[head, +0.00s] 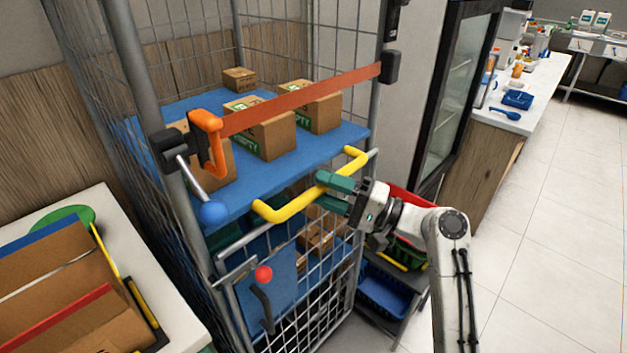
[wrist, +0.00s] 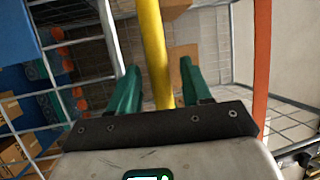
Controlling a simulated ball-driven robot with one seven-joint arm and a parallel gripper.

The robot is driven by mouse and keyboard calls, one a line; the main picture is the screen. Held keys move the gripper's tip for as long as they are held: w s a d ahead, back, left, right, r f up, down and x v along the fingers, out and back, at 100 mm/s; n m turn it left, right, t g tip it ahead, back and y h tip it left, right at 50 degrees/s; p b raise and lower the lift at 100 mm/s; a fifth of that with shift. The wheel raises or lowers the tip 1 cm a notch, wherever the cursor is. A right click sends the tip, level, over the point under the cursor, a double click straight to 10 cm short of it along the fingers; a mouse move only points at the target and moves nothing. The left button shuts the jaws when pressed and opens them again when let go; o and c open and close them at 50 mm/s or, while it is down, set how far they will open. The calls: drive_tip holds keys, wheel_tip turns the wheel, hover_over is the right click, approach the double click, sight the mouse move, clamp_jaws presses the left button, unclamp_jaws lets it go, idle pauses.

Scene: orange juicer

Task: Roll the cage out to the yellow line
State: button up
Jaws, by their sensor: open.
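The cage (head: 215,249) is a tall grey wire roll cage with blue shelves, standing left of centre in the head view. A yellow handle bar (head: 290,207) runs across its front. My gripper (head: 322,190) is at the right part of this handle, its green fingers apart. In the wrist view the yellow handle (wrist: 154,50) passes between the two open fingers (wrist: 155,85); I cannot tell whether they touch it. An orange strap (head: 300,98) spans the cage front, and its orange buckle (head: 208,140) is at the left post. No yellow floor line is seen.
Cardboard boxes (head: 262,128) sit on the cage's upper blue shelf (head: 345,133). A white table (head: 170,300) with cartons stands close at left. A dark-framed glass-door cabinet (head: 455,90) and crates (head: 385,292) are at right. Pale tiled floor (head: 560,210) is clear at far right.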

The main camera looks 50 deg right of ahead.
drive_tip(key=shift+x, duration=1.55)
drive_tip(key=shift+f, duration=0.1)
clamp_jaws()
